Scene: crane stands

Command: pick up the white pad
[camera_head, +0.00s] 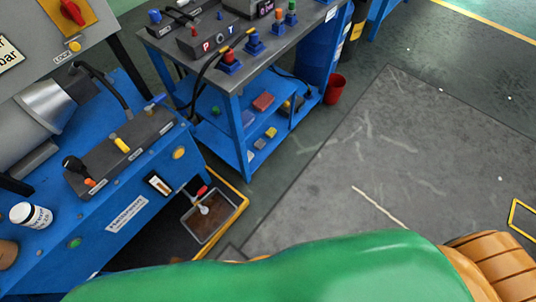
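I cannot make out a thing that is clearly a white pad in the head view. A small pale item (204,209) lies in a shallow metal tray (222,235) low at the blue bench's side; it is too small to tell what it is. Neither of my grippers is in view.
A blue bench (60,235) with a lever panel and a white jar (31,215) stands at left. A grey-topped blue stand (290,52) has small coloured blocks on its lower shelf. A red bucket (334,89) is beside it.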

